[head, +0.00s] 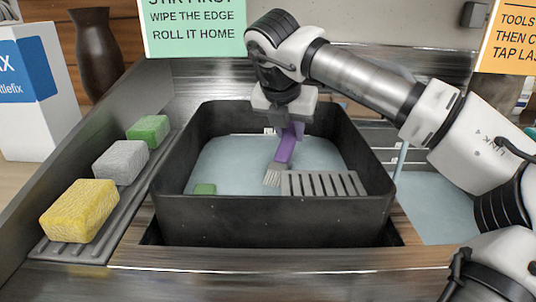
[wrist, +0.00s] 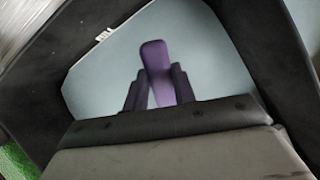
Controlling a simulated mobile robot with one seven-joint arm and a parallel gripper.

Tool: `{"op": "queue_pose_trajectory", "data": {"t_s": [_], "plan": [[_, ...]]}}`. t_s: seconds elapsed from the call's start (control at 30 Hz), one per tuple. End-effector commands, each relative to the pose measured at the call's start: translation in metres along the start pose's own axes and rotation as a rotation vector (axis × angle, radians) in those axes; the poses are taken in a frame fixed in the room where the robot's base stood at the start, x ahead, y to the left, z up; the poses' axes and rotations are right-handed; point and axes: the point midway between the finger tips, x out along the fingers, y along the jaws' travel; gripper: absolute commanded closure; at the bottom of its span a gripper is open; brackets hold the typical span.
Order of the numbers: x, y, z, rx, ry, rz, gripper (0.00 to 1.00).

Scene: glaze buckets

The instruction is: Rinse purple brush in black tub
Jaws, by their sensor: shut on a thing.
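The purple brush (head: 284,150) is in my gripper (head: 290,128), which is shut on its handle. The brush tilts with its pale bristles pointing down and to the left in the head view. The black tub (head: 270,218) stands in the sink basin and holds pale blue-grey water (head: 225,160). The bristles are inside the tub, at or close to the water beside a grey slotted rack; I cannot tell whether they touch it. In the wrist view the purple handle (wrist: 156,62) shows between the two dark fingers, and the bristles are hidden.
The grey slotted rack (head: 322,183) sits in the tub's front right. Yellow (head: 78,211), grey (head: 121,162) and green (head: 149,131) sponges line the left ledge. Another basin of water (head: 435,205) is at right.

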Motion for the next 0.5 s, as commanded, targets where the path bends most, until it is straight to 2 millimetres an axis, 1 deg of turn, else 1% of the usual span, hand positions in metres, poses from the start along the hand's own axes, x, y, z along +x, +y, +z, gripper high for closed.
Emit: {"op": "queue_pose_trajectory", "data": {"t_s": [0.03, 0.13, 0.27, 0.5], "plan": [[0.02, -0.002, -0.007, 0.007, 0.024, 0.008, 1.0], [0.018, -0.002, -0.006, 0.008, 0.024, 0.008, 1.0], [0.009, -0.002, -0.001, 0.008, 0.024, 0.008, 1.0], [-0.015, -0.002, 0.011, 0.007, 0.021, 0.011, 1.0]]}}
